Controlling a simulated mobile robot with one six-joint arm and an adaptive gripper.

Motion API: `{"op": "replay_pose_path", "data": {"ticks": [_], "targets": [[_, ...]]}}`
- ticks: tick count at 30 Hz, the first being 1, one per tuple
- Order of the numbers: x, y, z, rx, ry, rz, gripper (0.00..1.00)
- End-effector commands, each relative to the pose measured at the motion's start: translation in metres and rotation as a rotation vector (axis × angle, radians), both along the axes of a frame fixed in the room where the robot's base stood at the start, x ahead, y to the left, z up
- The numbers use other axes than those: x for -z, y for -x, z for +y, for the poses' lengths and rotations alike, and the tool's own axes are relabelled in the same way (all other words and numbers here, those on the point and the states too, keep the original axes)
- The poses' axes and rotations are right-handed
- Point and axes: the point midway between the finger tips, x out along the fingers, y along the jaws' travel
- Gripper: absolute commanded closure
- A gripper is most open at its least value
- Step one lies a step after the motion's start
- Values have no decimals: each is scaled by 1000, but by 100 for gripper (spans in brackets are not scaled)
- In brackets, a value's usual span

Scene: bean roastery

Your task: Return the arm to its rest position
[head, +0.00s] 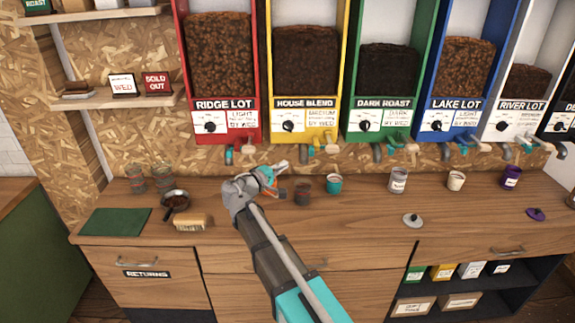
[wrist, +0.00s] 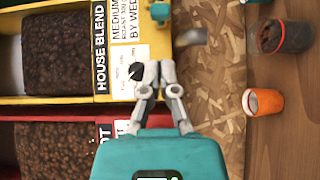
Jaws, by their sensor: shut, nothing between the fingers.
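My gripper (head: 281,166) is at the end of my arm over the wooden counter, in front of the bean dispensers, below and between the red Ridge Lot dispenser (head: 220,60) and the yellow House Blend dispenser (head: 304,60). In the wrist view my gripper (wrist: 159,66) has its two fingers together and nothing between them. The House Blend label (wrist: 125,45) shows behind the fingertips there. An orange cup (wrist: 268,103) stands on the counter beside the gripper; in the head view my gripper partly hides it.
On the counter (head: 370,235) stand a brown-filled jar (head: 302,194), a teal cup (head: 333,184), a pale jar (head: 398,180) and a purple cup (head: 511,178). To the left are a dark pan (head: 175,202), a brush (head: 193,222) and a green mat (head: 115,221). Dispenser spouts jut out above.

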Motion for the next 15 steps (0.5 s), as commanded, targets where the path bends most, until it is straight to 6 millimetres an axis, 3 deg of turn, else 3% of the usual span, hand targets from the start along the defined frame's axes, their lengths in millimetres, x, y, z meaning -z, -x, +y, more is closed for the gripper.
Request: {"op": "replay_pose_path", "data": {"ticks": [11, 15], "targets": [[0, 0, -1, 2, -1, 1, 100], [5, 3, -11, 18, -25, 15, 100]]}}
